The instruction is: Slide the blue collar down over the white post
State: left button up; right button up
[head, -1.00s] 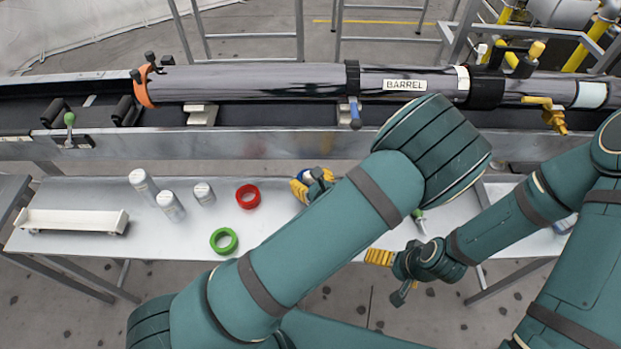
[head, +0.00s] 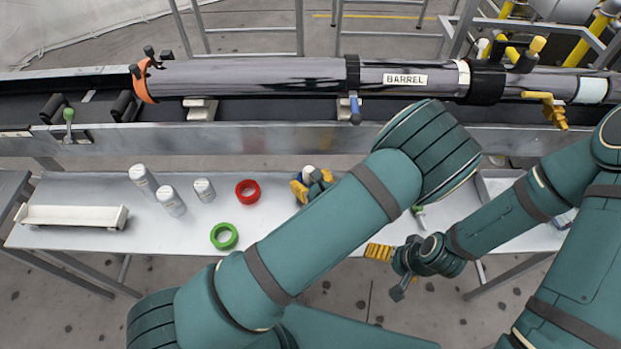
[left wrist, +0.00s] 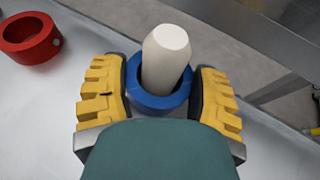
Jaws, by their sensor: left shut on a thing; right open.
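The blue collar (left wrist: 158,101) is a thick ring, held between the yellow finger pads of my left gripper (left wrist: 160,98) in the left wrist view. The white post (left wrist: 166,57) stands up through the collar's hole, with its tapered tip above the ring. The collar is around the post; the post's lower part and foot are hidden by the collar and gripper. In the head view my left gripper (head: 311,182) is low over the table, with the white tip (head: 308,170) showing between its fingers. My right gripper (head: 389,272) is open and empty beyond the table's front edge.
A red ring (head: 248,192) and a green ring (head: 224,236) lie on the table (head: 110,222) left of my left gripper. Several grey-white cylinders (head: 170,203) and a white tray (head: 72,217) are further left. The long barrel (head: 250,78) lies behind the table.

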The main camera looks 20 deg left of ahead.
pick_arm(q)
jog(key=shift+f, duration=0.15)
jog(key=o, duration=1.3)
notch_tip(320, 180, up, 10)
dwell(0.4)
